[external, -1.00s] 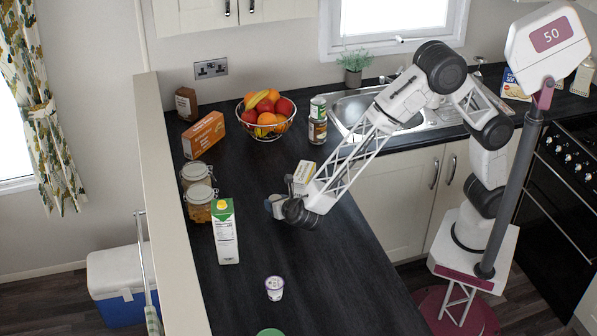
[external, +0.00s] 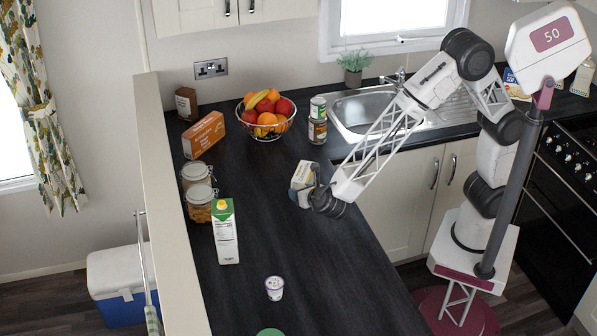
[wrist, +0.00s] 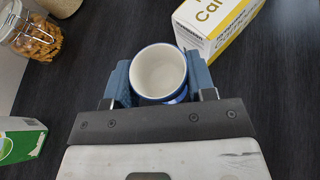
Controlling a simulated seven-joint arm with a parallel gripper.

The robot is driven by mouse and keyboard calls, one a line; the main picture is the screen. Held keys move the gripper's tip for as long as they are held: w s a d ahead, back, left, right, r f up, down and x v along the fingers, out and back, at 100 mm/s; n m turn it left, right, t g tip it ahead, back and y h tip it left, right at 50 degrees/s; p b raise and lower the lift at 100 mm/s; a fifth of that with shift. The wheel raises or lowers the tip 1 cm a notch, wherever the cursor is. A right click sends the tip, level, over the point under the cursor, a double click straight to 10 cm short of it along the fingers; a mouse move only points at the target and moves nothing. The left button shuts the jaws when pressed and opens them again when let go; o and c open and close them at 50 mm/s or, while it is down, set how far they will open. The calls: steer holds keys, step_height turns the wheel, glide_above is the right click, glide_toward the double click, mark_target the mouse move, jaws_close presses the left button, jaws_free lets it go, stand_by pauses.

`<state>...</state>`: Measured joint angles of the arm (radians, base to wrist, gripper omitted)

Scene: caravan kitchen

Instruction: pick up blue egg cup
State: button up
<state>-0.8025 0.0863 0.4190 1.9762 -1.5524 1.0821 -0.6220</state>
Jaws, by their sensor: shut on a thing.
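The blue egg cup (wrist: 158,72) shows in the wrist view, with a white inside and a blue rim and outer wall. It sits upright between the two blue fingers of my gripper (wrist: 160,78), one finger on each side. My gripper is shut on it. In the external view my gripper (external: 304,197) is beside a white and yellow carton, and I cannot make out the cup there. I cannot tell whether the cup is clear of the worktop.
The white and yellow carton (wrist: 215,25) stands close to my right finger. The worktop (external: 255,190) between is clear.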

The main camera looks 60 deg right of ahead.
steer(key=shift+s+d+r, duration=0.1)
steer(key=shift+s+d, duration=0.6)
steer(key=shift+s, duration=0.35)
steer(key=shift+s+d+r, duration=0.15)
steer(key=shift+s+d, duration=0.5)
steer(key=shift+s, duration=0.45)
steer(key=shift+s+d+r, duration=0.1)
steer(key=shift+s+d, duration=0.6)
steer(key=shift+s, duration=0.35)
